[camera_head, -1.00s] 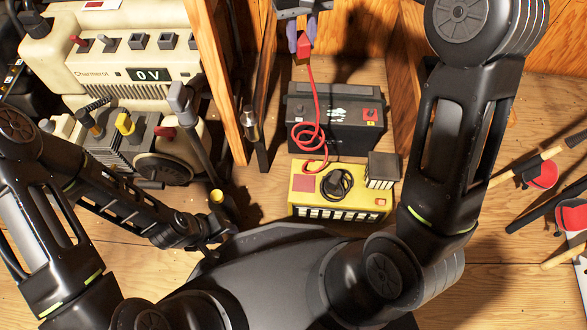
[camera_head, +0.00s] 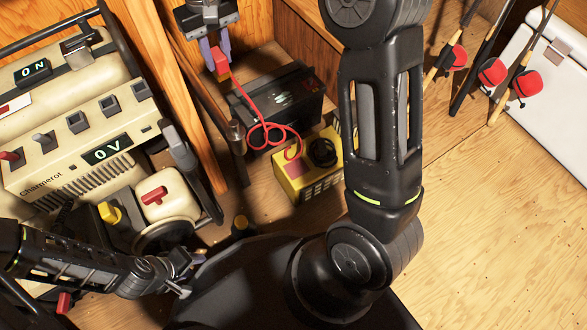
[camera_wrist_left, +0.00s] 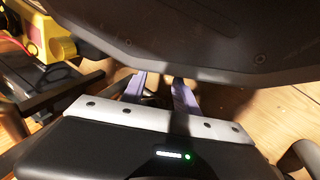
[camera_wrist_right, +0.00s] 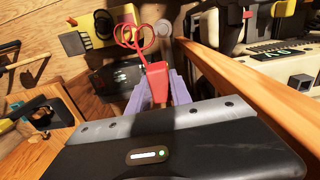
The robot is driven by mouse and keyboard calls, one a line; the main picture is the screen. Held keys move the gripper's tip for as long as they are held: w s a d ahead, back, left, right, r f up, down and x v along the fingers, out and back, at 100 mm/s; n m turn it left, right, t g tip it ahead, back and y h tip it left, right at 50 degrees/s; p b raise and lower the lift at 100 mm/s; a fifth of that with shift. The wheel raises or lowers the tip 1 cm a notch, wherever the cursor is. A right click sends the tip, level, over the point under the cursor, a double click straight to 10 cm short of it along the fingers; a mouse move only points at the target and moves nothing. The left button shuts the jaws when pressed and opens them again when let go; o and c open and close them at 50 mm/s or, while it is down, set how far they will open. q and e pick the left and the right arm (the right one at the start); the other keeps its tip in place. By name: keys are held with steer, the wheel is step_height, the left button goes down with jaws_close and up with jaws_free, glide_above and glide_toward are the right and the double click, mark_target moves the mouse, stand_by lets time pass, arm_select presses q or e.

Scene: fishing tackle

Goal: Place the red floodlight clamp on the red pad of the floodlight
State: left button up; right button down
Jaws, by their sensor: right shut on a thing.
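The red floodlight clamp (camera_head: 221,62) is held between the purple fingers of my right gripper (camera_head: 217,58), at the top of the head view. The clamp also shows between those fingers in the right wrist view (camera_wrist_right: 157,82). A curly red cable (camera_head: 262,137) runs from it to the yellow floodlight (camera_head: 289,187). The red pad (camera_head: 294,170) is on the floodlight's left top and looks bare; my right arm hides the floodlight's right side. The clamp is apart from the pad. My left gripper (camera_head: 184,277) is low in the head view; its fingers stand apart, empty, in the left wrist view (camera_wrist_left: 159,92).
A black battery box (camera_head: 280,100) stands behind the floodlight. A wooden post (camera_head: 180,100) separates it from the cream machine (camera_head: 75,140) on the left. Rods with red reels (camera_head: 491,72) and a white box (camera_head: 555,75) are at the right. The right floor is clear.

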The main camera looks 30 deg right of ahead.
arm_select(q)
steer(key=shift+o, duration=0.6)
arm_select(e)
steer(key=shift+d+f, duration=0.2)
steer(key=shift+f, duration=0.1)
steer(key=s+d+f+n+p, duration=0.1)
steer(key=d+f+n, duration=0.35)
steer(key=f, duration=0.25)
steer(key=s+d+f+n, duration=0.2)
steer(key=d+f+n, duration=0.1)
steer(key=d+f, duration=0.3)
arm_select(q)
steer(key=shift+s+r+p, duration=0.2)
steer(key=shift+r+p, duration=0.3)
steer(key=shift+r, duration=0.6)
arm_select(e)
steer(key=s+d+f+n, duration=0.1)
steer(key=s+f+n, duration=0.8)
steer(key=f, duration=0.5)
steer(key=shift+s+d+f+n, duration=0.2)
steer(key=shift+f+n, duration=0.1)
steer(key=shift+n, duration=0.15)
